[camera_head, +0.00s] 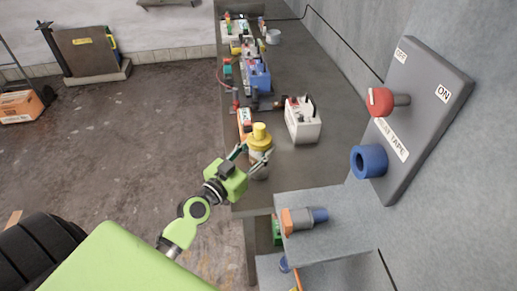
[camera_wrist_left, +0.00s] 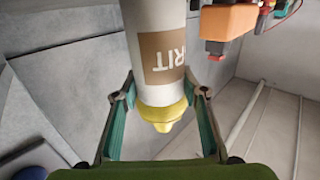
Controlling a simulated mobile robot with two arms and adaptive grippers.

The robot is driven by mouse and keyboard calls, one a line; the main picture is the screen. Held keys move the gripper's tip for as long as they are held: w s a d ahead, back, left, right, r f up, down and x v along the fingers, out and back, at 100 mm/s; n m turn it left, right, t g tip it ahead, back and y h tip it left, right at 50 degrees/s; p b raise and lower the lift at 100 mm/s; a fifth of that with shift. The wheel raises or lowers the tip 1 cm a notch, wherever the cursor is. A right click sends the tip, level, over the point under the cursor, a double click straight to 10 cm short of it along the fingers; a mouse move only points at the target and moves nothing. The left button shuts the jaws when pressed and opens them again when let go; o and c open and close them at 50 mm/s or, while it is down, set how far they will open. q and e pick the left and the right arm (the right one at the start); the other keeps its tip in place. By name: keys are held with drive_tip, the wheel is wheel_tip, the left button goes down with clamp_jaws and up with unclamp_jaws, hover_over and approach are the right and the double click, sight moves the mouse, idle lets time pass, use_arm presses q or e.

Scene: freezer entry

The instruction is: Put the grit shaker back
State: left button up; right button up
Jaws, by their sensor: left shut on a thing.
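The grit shaker (camera_head: 259,160) is a pale cylinder with a yellow cap and a brown label. It stands upright at the near left part of the long bench (camera_head: 290,170); I cannot tell whether its base touches the top. My left gripper (camera_head: 253,158) is shut on it, with a finger on either side. In the left wrist view the shaker (camera_wrist_left: 157,20) shows upside down with "RIT" readable, its yellow cap between the fingers (camera_wrist_left: 160,105). My right gripper is not in view.
A white box (camera_head: 302,122) and a blue container (camera_head: 258,76) stand farther along the bench. An orange tool (camera_wrist_left: 228,25) is near the shaker. A grey shelf (camera_head: 345,215) with a grey and orange object is at front right.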

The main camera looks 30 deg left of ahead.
use_arm(q)
drive_tip(key=shift+r, duration=0.1)
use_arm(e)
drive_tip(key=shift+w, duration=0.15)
use_arm(q)
drive_tip(key=o, duration=1.1)
drive_tip(key=shift+f, duration=0.25)
drive_tip(key=o, duration=0.5)
drive_tip(key=shift+r, duration=0.1)
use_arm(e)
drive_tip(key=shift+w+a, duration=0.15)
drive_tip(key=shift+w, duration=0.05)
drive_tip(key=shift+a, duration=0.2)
use_arm(q)
drive_tip(key=shift+s, duration=0.1)
drive_tip(key=shift+s+a+r+b, duration=0.1)
drive_tip(key=shift+s+a+b, duration=0.15)
drive_tip(key=shift+s+b, duration=1.15)
drive_tip(key=shift+s+a+r+b, duration=0.1)
drive_tip(key=shift+s+a+b, duration=0.2)
drive_tip(key=shift+s, duration=2.25)
drive_tip(key=shift+s+a+b, duration=0.25)
drive_tip(key=shift+s+b, duration=0.6)
drive_tip(key=shift+s, duration=1.1)
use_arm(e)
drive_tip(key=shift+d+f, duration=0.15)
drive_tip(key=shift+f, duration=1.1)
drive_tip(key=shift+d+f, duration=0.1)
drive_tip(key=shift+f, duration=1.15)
